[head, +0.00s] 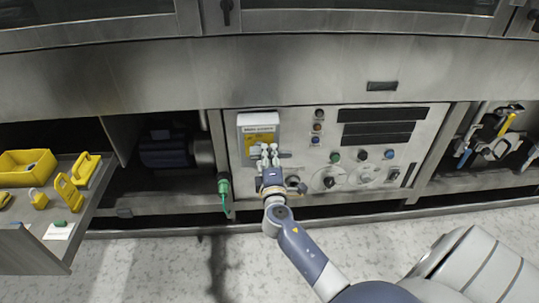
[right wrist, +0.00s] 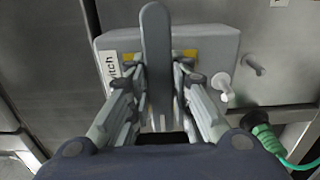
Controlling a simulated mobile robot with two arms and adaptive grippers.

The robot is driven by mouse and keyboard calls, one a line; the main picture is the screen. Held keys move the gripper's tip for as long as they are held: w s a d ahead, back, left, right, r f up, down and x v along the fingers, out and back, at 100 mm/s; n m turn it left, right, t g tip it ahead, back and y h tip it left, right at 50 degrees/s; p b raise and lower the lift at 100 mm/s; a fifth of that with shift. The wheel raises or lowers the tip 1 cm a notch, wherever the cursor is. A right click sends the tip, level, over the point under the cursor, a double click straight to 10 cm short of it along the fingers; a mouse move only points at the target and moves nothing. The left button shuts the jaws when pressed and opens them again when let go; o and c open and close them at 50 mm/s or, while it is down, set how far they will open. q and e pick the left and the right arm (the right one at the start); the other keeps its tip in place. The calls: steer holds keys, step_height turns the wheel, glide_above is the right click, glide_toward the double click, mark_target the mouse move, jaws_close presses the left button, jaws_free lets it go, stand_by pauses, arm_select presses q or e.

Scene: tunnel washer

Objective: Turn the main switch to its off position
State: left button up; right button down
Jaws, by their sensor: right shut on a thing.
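The main switch is a light grey box (head: 244,122) with a yellow plate and a label on its front, at the left of the control panel. In the right wrist view the box (right wrist: 215,50) shows with part of its label, which reads "witch". My right gripper (head: 268,150) is in front of the lower part of the box. It is shut on the switch's long grey handle (right wrist: 156,45), which stands between the two fingers and sticks out past their tips. In the head view the gripper mostly hides the handle. My left gripper is not in view.
The control panel (head: 355,150) carries knobs, buttons and dark displays right of the switch. A green connector with a cable (head: 224,187) hangs at the panel's lower left. A tray (head: 85,205) with yellow lockout items is at the left. The floor in front is clear.

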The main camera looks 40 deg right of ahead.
stand_by(0.3)
steer(key=c, duration=1.4)
jaws_free()
steer(key=shift+c, duration=0.2)
steer(key=v, duration=1.2)
